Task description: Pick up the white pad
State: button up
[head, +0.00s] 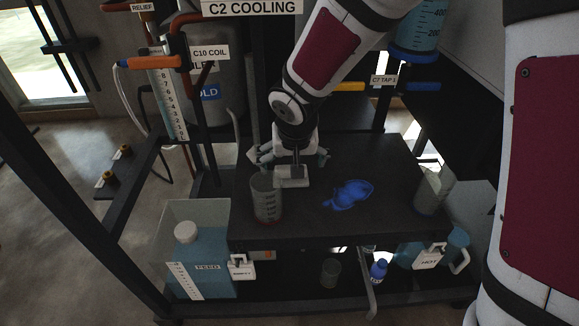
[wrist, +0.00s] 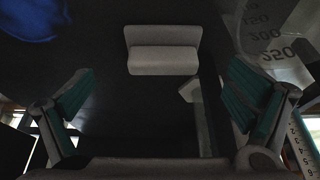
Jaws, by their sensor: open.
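The white pad (head: 292,181) is a small pale block near the front of the dark tabletop, just right of a beaker. In the wrist view the pad (wrist: 163,60) shows two faces, at the upper middle. My gripper (head: 292,158) is above and just behind the pad in the head view, pointing down. In the wrist view my gripper (wrist: 160,98) has its green-padded fingers wide apart, with nothing between them. The pad lies beyond the fingertips, and I see no contact. The gripper body hides some of the table behind the pad in the head view.
A graduated beaker (head: 267,200) stands close left of the pad. A blue cloth-like item (head: 348,195) lies to the right on the dark table (head: 310,222). Another clear beaker (head: 433,190) stands at the right edge. Frame posts and pipes rise behind and left.

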jog(key=shift+w+a+b+x, duration=0.15)
jog(key=shift+b+x, duration=0.4)
jog(key=shift+x, duration=0.8)
jog(key=shift+w+a+b+x, duration=0.15)
jog(key=shift+b+x, duration=0.35)
jog(key=shift+x, duration=0.85)
jog(key=shift+d+r, duration=0.1)
jog(key=shift+r, duration=0.05)
jog(key=shift+c, duration=0.3)
jog(key=c, duration=1.4)
notch_tip(320, 180, up, 10)
jog(key=p, duration=0.4)
